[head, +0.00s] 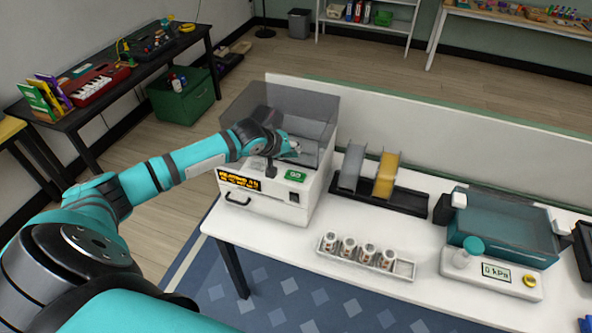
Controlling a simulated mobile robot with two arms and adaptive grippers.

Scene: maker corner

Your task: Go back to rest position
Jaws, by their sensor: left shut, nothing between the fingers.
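My left arm reaches in from the left across the head view. My left gripper (293,149) is shut and empty, at the open top of the white machine (262,208) with the clear grey lid. The green GO button (296,175) on the machine's top lies just below the gripper. I cannot tell whether the fingers touch the machine. My right gripper is not in view.
The white table (340,285) holds a tray of several small jars (368,256), a rack with spools (385,178) and a teal clear-walled box (505,232) with a pressure display. A dark desk (110,90) stands at the left.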

